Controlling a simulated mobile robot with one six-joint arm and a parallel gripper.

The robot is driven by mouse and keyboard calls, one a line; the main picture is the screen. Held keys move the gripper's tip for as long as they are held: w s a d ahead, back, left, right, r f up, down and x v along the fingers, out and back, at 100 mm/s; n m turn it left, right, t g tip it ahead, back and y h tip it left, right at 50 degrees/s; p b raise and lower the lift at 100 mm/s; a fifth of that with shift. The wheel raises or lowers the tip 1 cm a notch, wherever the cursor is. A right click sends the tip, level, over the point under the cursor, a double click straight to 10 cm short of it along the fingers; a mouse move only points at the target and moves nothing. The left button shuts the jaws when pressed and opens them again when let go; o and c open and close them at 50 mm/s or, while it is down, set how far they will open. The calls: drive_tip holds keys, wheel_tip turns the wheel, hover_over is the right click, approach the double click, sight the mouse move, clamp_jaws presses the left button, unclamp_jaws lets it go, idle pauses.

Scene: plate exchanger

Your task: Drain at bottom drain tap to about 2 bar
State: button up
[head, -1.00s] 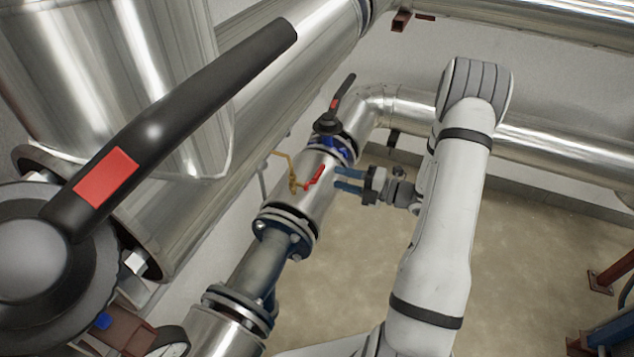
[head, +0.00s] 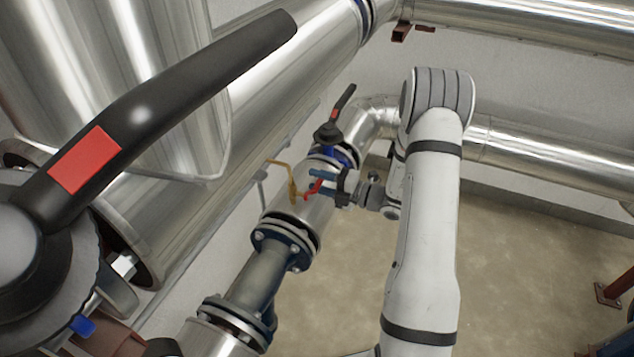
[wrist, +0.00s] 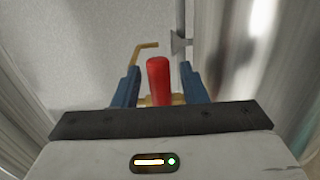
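The drain tap is a small brass valve (head: 293,190) on the metal pipe, with a bent brass spout and a red lever handle (head: 313,188). My gripper (head: 316,182) is at the red handle from the right, its blue fingers on either side of it. In the wrist view the red handle (wrist: 159,80) stands upright between the two blue fingers (wrist: 160,88), with a visible gap on each side. The gripper is open. The brass spout (wrist: 146,47) shows beyond the handle. No pressure reading can be made out.
A black-handled valve (head: 335,118) sits just above the tap on the same pipe. A large black lever with a red label (head: 150,115) fills the near left. A big silver vessel (head: 110,75) stands behind it.

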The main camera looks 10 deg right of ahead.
clamp_jaws()
